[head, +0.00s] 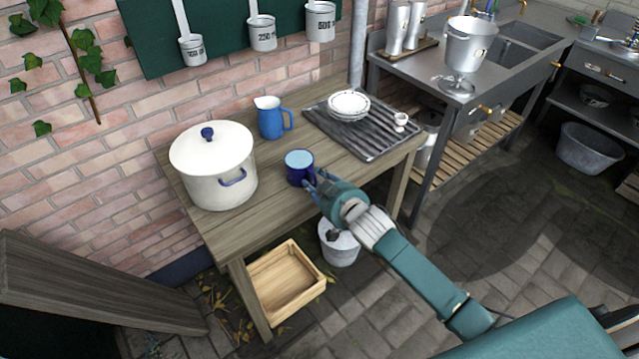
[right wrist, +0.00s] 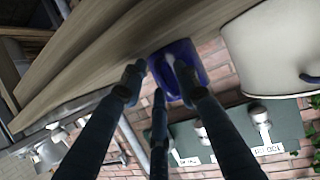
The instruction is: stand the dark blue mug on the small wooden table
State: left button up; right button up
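The dark blue mug (head: 299,168), light blue inside, stands upright near the front edge of a wooden table (head: 265,205). I see no other table that is clearly the small wooden one. My right gripper (head: 316,183) is at the mug's front right side, with its fingers close to the wall. In the right wrist view the mug (right wrist: 183,78) lies just beyond the spread fingertips (right wrist: 160,80), which partly cover it. The fingers look open; whether any touches the mug is unclear. My left gripper is not in view.
A white lidded pot (head: 215,170), a blue jug (head: 270,118) and a ribbed drainer (head: 375,140) with plates (head: 348,104) and a small cup (head: 400,121) share the table. Below are a wooden crate (head: 318,285) and a bucket (head: 340,250). A metal sink counter (head: 430,80) stands to the right.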

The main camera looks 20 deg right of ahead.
jog(key=v, duration=1.2)
jog(key=s+d+f+g+h, duration=0.15)
jog(key=s+f, duration=0.35)
jog(key=f, duration=0.7)
jog(key=s+d+f+g, duration=0.25)
jog(key=s+f, duration=0.25)
jog(key=f, duration=0.6)
jog(key=s+d+f+g+h, duration=0.15)
jog(key=s+f, duration=0.25)
jog(key=f, duration=0.8)
jog(key=s+a+f+g, duration=0.1)
jog(key=s+f+g, duration=0.1)
jog(key=s+f, duration=0.4)
jog(key=s+a+f+g, duration=0.1)
jog(key=s+f, duration=0.5)
jog(key=s, duration=1)
jog(key=s+a+f+g, duration=0.1)
jog(key=s+f+g, duration=0.3)
jog(key=s, duration=0.7)
jog(key=shift+a+f+n+y, duration=0.2)
jog(key=shift+f+n+y, duration=0.15)
jog(key=shift+f, duration=0.55)
jog(key=shift+s, duration=0.1)
